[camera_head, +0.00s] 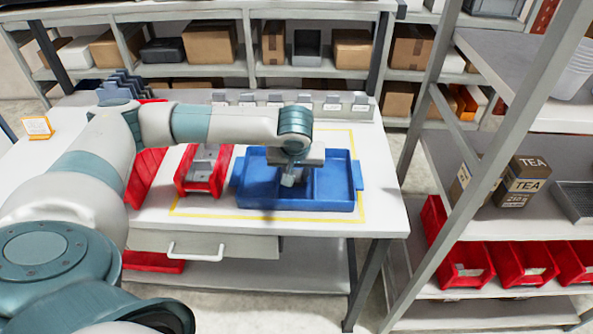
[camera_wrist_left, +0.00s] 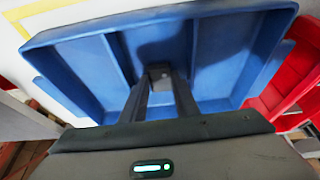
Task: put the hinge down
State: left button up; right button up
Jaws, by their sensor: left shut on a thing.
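The blue tray (camera_head: 336,207) lies on the white table, split by dividers into compartments. It fills much of the left wrist view (camera_wrist_left: 75,60). My left gripper (camera_head: 289,179) points down over the tray, left of its middle in the head view. In the left wrist view its fingers (camera_wrist_left: 160,85) are shut on a small dark grey piece, the hinge (camera_wrist_left: 159,71), over the middle compartment, where a shadow falls. The hinge is mostly hidden by the fingers; I cannot tell whether it touches the tray floor. My right gripper is not in view.
A red bin (camera_head: 218,178) with grey parts stands left of the tray; another red bin (camera_head: 146,172) is partly behind my arm. Small grey labelled holders (camera_head: 333,103) line the table's back edge. A metal shelf post (camera_head: 437,195) stands right of the table.

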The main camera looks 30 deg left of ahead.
pick_arm(q)
jog(key=shift+f+b, duration=0.2)
jog(key=shift+b, duration=0.1)
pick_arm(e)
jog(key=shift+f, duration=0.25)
pick_arm(q)
jog(key=o, duration=1.1)
jog(key=shift+r, duration=0.1)
jog(key=shift+c, duration=0.2)
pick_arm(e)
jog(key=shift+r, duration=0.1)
pick_arm(q)
jog(key=shift+r, duration=0.1)
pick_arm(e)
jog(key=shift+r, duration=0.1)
